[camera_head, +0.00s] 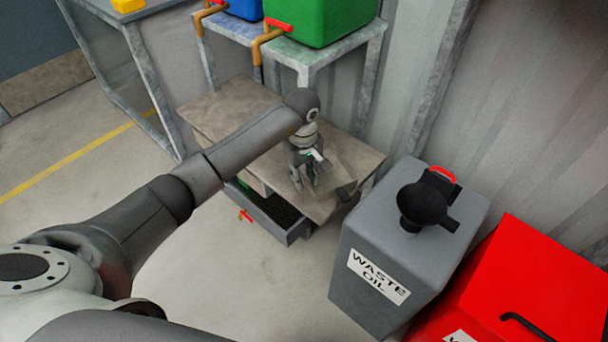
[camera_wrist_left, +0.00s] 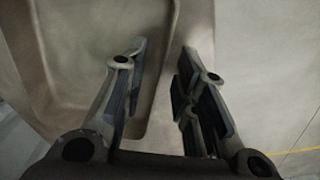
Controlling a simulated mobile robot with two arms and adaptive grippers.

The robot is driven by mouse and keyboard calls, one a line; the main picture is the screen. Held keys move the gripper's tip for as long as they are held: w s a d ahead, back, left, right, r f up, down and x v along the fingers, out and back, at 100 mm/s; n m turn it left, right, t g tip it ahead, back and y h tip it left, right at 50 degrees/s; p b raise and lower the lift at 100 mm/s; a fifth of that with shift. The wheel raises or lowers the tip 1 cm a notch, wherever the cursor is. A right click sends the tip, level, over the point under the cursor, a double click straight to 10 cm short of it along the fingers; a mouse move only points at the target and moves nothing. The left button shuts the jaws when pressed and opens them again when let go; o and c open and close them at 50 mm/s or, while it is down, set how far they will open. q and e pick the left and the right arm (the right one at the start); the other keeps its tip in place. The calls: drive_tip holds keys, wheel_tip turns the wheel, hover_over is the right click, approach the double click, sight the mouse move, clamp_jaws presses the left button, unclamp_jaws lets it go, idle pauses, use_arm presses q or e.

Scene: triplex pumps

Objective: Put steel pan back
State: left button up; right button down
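My left gripper (camera_head: 303,184) points down over a broad brownish flat-topped piece (camera_head: 235,108) below the green container. In the left wrist view a brownish pan-like surface (camera_wrist_left: 85,60) with a raised rim and rounded inner corner fills the left and middle. I take it for the steel pan, but cannot tell for certain. The left fingers (camera_wrist_left: 160,85) are apart, one on each side of its rim, with nothing visibly clamped. Whether they touch the rim is unclear. My right gripper is not in view.
A dark open tray (camera_head: 285,222) sits low under the brownish piece. A grey waste oil container (camera_head: 360,240) with a black funnel (camera_head: 424,204) and a red bin (camera_head: 520,290) stand to the right. A green container (camera_head: 320,20) stands behind. Floor (camera_head: 80,185) at left is clear.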

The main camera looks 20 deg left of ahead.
use_arm(q)
drive_tip(key=shift+r, duration=0.15)
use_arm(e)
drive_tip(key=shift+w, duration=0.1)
